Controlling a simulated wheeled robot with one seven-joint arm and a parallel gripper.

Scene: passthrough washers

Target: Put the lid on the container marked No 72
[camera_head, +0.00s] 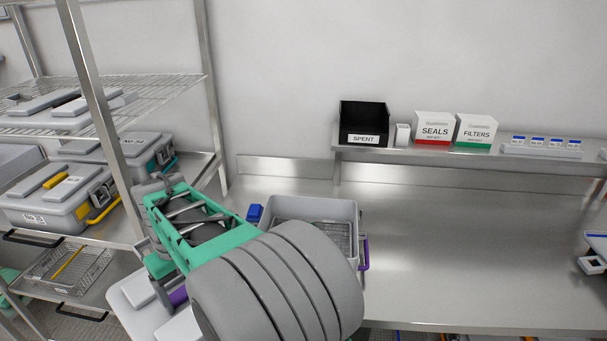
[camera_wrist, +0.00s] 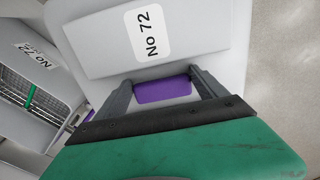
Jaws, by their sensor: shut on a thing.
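My gripper (camera_wrist: 163,88) is shut on the purple grip of a light grey lid (camera_wrist: 190,45) labelled No 72. In the head view the lid (camera_head: 132,300) shows at the lower left, partly hidden by my arm, with a bit of its purple grip (camera_head: 179,297). The open grey container (camera_head: 300,207) stands on the steel bench with a wire basket inside and a purple handle on its right side. My arm hides its near left part. In the wrist view the container (camera_wrist: 38,130) is at the left, its label reading No 72. The lid is apart from it.
A wire shelf rack (camera_head: 110,150) at the left holds closed grey cases (camera_head: 62,197) and a wire basket (camera_head: 65,268). A back shelf carries a black SPENT bin (camera_head: 362,120), a SEALS box (camera_head: 433,128) and a FILTERS box (camera_head: 476,132).

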